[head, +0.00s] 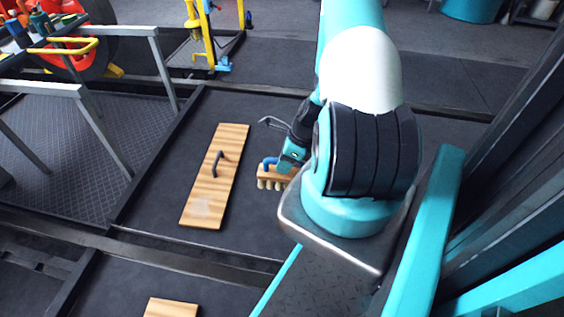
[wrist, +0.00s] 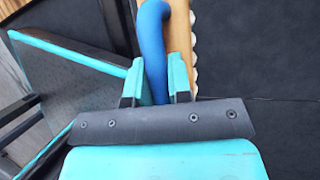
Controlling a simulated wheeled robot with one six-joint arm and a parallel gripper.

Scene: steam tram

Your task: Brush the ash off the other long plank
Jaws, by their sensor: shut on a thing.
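A long wooden plank (head: 228,152) with a dark handle (head: 217,163) lies on the dark floor, left of my gripper in the head view. A second wooden plank (head: 170,308) is cut off at the bottom edge. My gripper (head: 288,158) is shut on the blue handle of a brush (head: 277,175) with a wooden block and pale bristles. The brush is right of the long plank, apart from it. In the wrist view the blue handle (wrist: 153,45) sits between the fingers (wrist: 157,80).
Grey railings (head: 160,70) and a ribbed floor plate (head: 70,150) are at the left. A yellow stand (head: 207,35) is at the back. A teal post (head: 425,230) rises at the right. Dark floor around the long plank is clear.

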